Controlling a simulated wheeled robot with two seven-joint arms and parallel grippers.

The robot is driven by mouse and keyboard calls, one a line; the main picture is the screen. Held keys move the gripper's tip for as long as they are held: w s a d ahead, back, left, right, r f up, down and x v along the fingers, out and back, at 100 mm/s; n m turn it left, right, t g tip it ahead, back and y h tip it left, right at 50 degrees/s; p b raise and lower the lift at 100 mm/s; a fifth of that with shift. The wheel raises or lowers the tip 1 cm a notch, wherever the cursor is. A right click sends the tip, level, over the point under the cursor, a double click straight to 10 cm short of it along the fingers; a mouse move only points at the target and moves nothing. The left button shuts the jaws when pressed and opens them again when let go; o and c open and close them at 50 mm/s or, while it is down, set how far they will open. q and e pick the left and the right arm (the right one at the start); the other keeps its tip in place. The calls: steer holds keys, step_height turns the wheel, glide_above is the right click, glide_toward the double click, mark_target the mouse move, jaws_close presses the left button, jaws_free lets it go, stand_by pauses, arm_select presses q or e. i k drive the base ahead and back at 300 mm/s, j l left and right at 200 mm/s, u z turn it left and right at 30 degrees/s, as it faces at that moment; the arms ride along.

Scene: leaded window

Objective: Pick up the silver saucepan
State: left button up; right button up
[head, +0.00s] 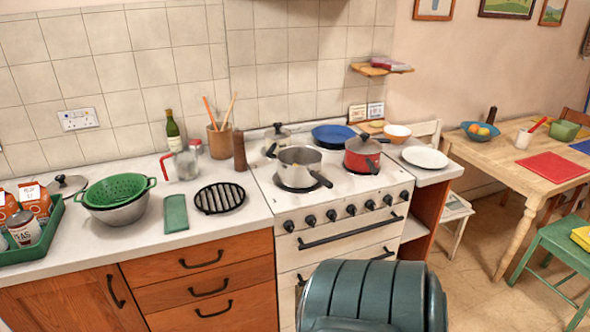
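The silver saucepan (300,157) stands upright on the front left part of the white stove (340,198). It has no lid on, and its dark handle (321,178) points toward the front right. Neither of my grippers is in view.
Left on the counter are a black trivet (219,198), a pepper mill (239,151), a utensil pot (219,140) and a green colander (115,188). A white plate (425,157) lies right of the stove. The stove's front left edge is clear.

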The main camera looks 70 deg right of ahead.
mark_target(309, 175)
steer(key=i+z, duration=0.15)
steer(key=z, duration=1.75)
steer(key=i+j+z, duration=0.15)
steer(key=z, duration=0.25)
steer(key=i+j+z, duration=0.1)
steer(key=j+z, duration=0.25)
steer(key=i+j+z, duration=0.1)
steer(key=j+z, duration=0.6)
steer(key=j, duration=1.1)
